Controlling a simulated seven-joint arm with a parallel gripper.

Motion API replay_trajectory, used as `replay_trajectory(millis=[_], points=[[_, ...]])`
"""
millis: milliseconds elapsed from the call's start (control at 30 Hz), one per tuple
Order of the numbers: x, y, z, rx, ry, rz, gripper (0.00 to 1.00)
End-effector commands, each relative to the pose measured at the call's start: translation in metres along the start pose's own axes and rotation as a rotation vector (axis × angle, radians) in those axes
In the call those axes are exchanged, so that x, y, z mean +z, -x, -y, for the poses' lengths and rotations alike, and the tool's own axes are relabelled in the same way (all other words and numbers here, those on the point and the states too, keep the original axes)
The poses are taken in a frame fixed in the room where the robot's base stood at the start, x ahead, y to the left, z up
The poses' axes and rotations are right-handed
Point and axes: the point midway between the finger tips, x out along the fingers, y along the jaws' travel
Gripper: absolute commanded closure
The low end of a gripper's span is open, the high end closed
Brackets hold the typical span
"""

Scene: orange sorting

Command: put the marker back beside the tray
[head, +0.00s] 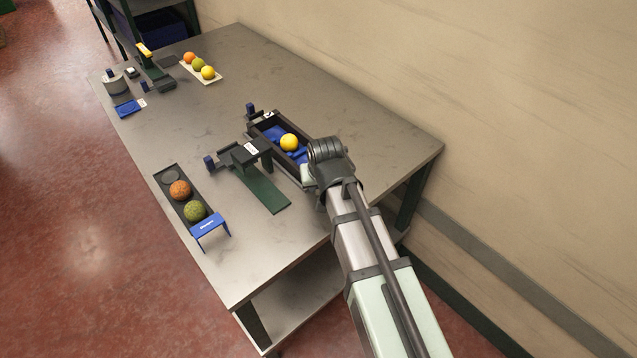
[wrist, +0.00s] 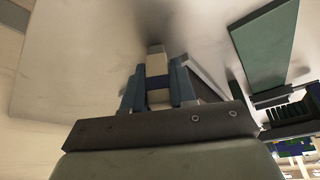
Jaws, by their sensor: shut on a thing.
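My gripper (wrist: 158,88) is shut on a small upright block, cream with a dark blue band (wrist: 157,68), which I take to be the marker. It sits between the two blue-grey fingers in the wrist view. In the head view my wrist hides the fingertips and the block, beside the right end of a dark open-topped box (head: 261,127) with a blue lining and a yellow fruit (head: 289,142). A long dark tray (head: 168,178) at the left table edge holds an orange fruit (head: 180,190) and a green fruit (head: 195,211). I cannot tell which is the task's tray.
A dark stand (head: 245,155) with a green strip (head: 266,192) lies between tray and box. A blue bracket (head: 210,223) stands at the tray's near end. The table's right side is clear.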

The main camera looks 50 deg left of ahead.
Motion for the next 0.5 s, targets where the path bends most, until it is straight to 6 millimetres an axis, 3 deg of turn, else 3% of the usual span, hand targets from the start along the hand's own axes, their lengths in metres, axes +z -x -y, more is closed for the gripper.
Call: replay_trajectory(millis=[500], points=[[0.0022, -0.0057, 0.0, 0.0, 0.0, -0.001, 1.0]])
